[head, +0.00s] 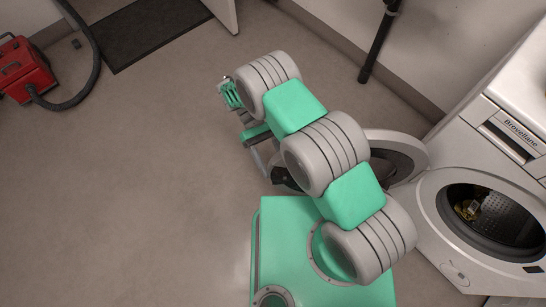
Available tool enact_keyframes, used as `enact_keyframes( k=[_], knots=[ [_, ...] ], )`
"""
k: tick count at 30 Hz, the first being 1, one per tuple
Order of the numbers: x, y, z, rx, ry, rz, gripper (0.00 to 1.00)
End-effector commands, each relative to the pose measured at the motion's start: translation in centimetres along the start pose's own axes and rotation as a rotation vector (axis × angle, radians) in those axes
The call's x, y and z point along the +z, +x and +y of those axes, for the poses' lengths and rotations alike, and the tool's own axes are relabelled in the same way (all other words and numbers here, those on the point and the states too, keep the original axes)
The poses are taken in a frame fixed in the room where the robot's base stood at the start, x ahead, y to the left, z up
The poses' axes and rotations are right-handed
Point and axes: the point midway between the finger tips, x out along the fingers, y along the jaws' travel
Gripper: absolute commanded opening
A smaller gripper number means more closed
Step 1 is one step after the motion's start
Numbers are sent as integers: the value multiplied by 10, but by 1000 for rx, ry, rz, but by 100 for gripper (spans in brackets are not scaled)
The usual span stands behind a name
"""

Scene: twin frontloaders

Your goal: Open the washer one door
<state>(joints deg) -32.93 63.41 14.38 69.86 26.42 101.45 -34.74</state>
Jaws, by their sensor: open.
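A white front-loading washer (453,234) with the label "Brovellane" stands at the right edge; whether it is washer one I cannot tell. Its round door (408,150) is swung out to the left, away from the opening, and my arm covers part of it. The drum opening (500,222) shows a perforated drum with a small yellowish thing (467,209) inside. My gripper (283,178) is open, left of the door, partly hidden behind my arm. Whether it touches the door is hidden.
A red canister vacuum (24,70) with a black hose lies at the upper left. A dark mat (147,30) lies at the top. A black pole (378,45) stands by the back wall. The floor on the left is clear.

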Motion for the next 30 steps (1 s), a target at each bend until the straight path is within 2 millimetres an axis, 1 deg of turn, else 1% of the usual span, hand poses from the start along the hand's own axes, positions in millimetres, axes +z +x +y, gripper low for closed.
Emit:
enact_keyframes(
  k=[5,6,9,12,16,25,26,28,29,30],
  knots=[
    [5,-24,0,-3,0,2,56],
    [2,-32,1,-4,-1,4,56],
    [0,-53,2,-2,1,3,56],
    [-2,-66,2,-3,2,1,56],
    [0,-74,2,-2,2,0,56],
    [1,-74,2,-3,2,0,56],
    [2,-75,2,-3,3,3,56],
    [13,-82,4,-5,8,28,56],
    [22,-89,5,-7,13,48,56],
    [37,-98,7,-9,23,85,56]
  ],
)
